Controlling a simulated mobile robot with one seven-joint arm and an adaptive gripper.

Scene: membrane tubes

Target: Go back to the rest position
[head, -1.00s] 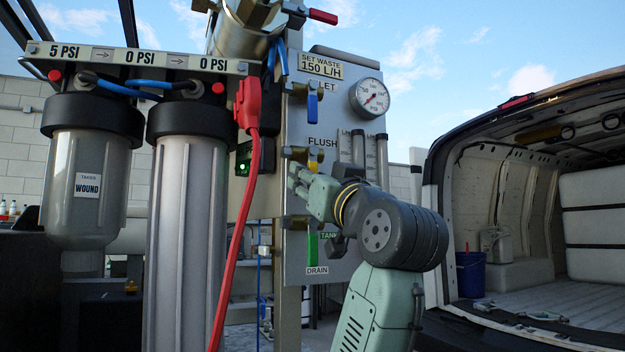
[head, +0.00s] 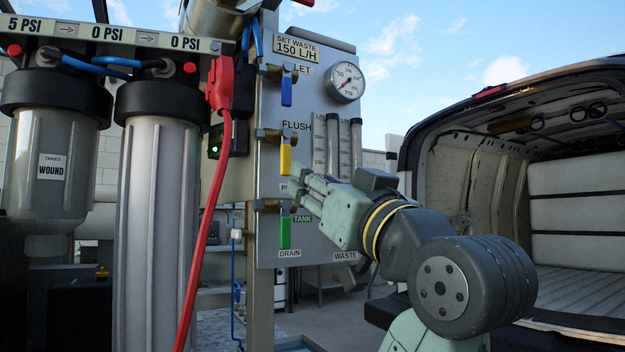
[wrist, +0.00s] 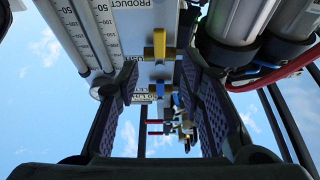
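My gripper (head: 300,185) is in front of the valve panel (head: 318,235), to the lower right of the yellow valve handle (head: 285,159) in the head view. In the wrist view its two dark fingers stand well apart with nothing held between them (wrist: 156,85). The yellow handle hangs straight down and shows clear of the fingers. It also appears beyond the fingertips in the wrist view (wrist: 159,43). The blue handle (head: 286,91) above and the green handle (head: 284,233) below also hang down. The fingers partly cover the panel's lettering below the yellow handle.
Filter housings (head: 160,220) and a red cable (head: 208,235) stand left of the panel. A pressure gauge (head: 347,82) and flow tubes (head: 333,145) are on the panel above my gripper. An open van (head: 480,180) is at the right. Open air lies between panel and van.

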